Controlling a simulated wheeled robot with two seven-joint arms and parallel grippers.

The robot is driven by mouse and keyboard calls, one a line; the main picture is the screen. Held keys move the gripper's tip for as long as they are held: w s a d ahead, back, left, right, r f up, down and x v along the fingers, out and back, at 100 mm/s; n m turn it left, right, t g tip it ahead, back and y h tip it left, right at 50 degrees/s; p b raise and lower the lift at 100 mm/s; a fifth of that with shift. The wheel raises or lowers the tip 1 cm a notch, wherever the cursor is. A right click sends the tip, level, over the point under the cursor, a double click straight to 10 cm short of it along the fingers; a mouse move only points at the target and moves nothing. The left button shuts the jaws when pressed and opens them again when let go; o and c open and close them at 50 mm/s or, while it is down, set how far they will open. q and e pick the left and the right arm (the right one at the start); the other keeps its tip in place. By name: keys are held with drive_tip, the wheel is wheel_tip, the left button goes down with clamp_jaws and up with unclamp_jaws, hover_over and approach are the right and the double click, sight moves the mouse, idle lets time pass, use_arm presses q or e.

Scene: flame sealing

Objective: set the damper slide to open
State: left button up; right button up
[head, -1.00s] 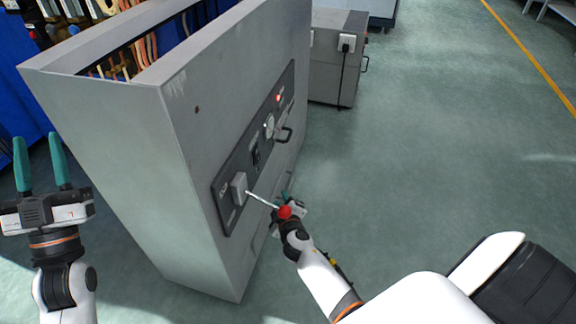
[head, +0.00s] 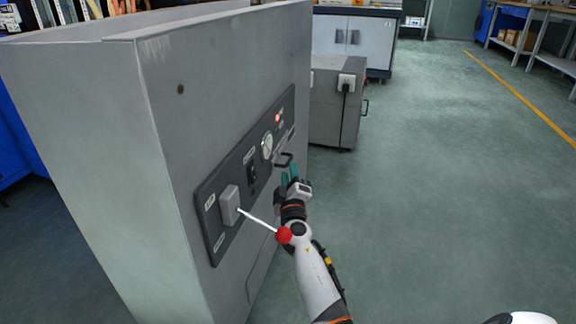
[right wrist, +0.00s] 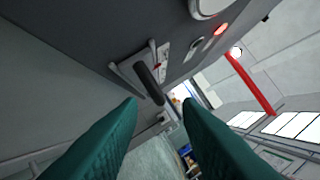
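The grey cabinet (head: 222,80) carries a dark control panel (head: 226,238) on its front. A black handle (head: 283,158), which looks like the damper slide, sticks out near the panel's far end. In the right wrist view the black handle (right wrist: 148,82) stands on a light plate (right wrist: 128,68), just beyond my fingertips. My right gripper (head: 290,174) is open, its teal fingers just below and beside the handle. The slide's marks are too small to read. My left gripper is out of view.
A lever with a red ball (head: 284,235) juts from a grey box (head: 230,205) on the panel, close to my right forearm. A round gauge (head: 267,146) and lit red lamp (head: 278,118) are near the handle. Open floor (head: 440,200) lies to the right.

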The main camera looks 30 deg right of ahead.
sight(288, 161)
drive_tip(key=x, duration=0.5)
drive_tip(key=shift+b, duration=0.4)
clamp_jaws()
